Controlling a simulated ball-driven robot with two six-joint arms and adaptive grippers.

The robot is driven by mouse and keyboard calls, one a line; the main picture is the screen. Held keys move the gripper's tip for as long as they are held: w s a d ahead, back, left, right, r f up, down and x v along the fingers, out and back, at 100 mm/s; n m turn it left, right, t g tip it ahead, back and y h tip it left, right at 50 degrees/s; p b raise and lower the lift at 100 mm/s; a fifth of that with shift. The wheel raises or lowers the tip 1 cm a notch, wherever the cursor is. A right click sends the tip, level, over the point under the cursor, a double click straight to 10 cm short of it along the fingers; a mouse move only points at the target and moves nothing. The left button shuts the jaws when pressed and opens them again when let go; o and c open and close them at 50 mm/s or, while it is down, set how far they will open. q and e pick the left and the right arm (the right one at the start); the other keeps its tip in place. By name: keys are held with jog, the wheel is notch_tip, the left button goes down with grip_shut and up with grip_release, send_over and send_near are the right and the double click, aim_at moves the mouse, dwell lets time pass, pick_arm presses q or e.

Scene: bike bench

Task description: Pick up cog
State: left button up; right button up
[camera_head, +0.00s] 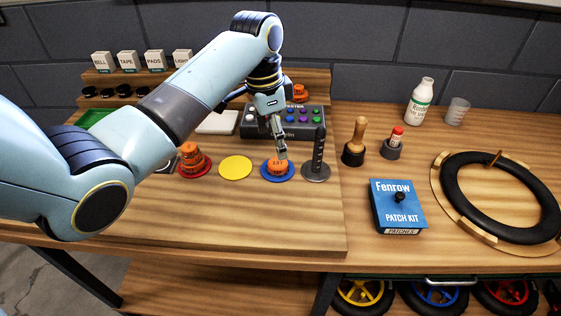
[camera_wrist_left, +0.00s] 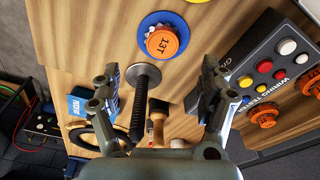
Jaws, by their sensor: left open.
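An orange cog (camera_head: 277,167) sits on a blue disc (camera_head: 291,175) on the wooden board. In the left wrist view the cog (camera_wrist_left: 162,43) shows a "13T" mark and lies beyond the fingertips. My left gripper (camera_head: 281,151) points down just above this cog in the head view, and its fingers hide part of it. In the left wrist view my left gripper (camera_wrist_left: 157,92) is open, its fingers spread with no cog between them. More orange cogs (camera_head: 191,155) are stacked on a red disc, and another orange cog (camera_head: 300,91) is behind the tester. My right gripper is out of view.
A black ridged post (camera_head: 319,150) on a round base stands close to the right of the blue disc. A yellow disc (camera_head: 236,167) lies empty to its left. The wiring tester (camera_head: 255,128) is behind. A blue patch kit (camera_head: 398,212) is farther right. The board's front is clear.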

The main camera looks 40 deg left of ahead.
aim_at(278, 162)
pick_arm(q)
jog(key=f, duration=0.3)
jog(key=shift+w, duration=0.25)
jog(key=shift+w+f, duration=0.2)
jog(key=shift+f, duration=2.1)
jog(key=shift+r, duration=0.1)
jog(key=c, duration=1.3)
